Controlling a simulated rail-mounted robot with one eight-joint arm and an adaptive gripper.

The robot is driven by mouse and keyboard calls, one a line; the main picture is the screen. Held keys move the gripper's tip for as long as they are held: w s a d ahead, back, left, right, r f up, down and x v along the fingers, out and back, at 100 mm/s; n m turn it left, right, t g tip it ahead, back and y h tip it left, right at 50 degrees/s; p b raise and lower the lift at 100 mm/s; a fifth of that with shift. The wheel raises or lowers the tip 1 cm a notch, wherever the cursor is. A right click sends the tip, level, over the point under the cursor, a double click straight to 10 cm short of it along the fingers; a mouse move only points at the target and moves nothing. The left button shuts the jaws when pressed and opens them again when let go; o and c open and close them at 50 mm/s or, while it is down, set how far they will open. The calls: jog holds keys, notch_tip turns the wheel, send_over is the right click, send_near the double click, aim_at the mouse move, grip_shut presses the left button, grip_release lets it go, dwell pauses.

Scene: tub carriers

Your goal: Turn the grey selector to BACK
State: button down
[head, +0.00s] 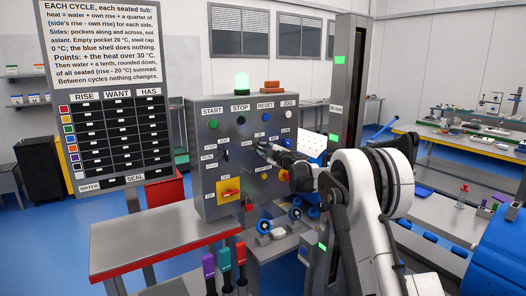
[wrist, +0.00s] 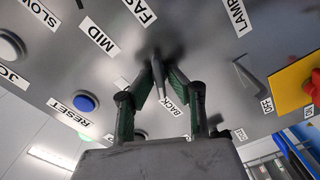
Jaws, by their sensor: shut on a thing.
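The grey control box (head: 207,178) stands in the middle of the head view. My gripper (head: 268,151) reaches its front face from the right. In the wrist view my gripper (wrist: 157,80) has both dark green fingers drawn together on the grey selector (wrist: 158,72), at the panel. The fingers hide much of the selector, so I cannot tell exactly where it points. The BACK label (wrist: 172,106) shows between and beside the fingers, close to the selector. The labels MID (wrist: 98,36), FAST and SLOW lie around the upper left.
A blue RESET button (wrist: 84,101) is to the left in the wrist view. A yellow plate with a red switch (head: 229,188) is low on the panel. A grey table with a red edge (head: 150,235) stands in front left. Several coloured handles (head: 226,258) rise below the box.

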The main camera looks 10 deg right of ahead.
jog(key=c, duration=1.7)
grip_release()
jog(key=v, duration=1.2)
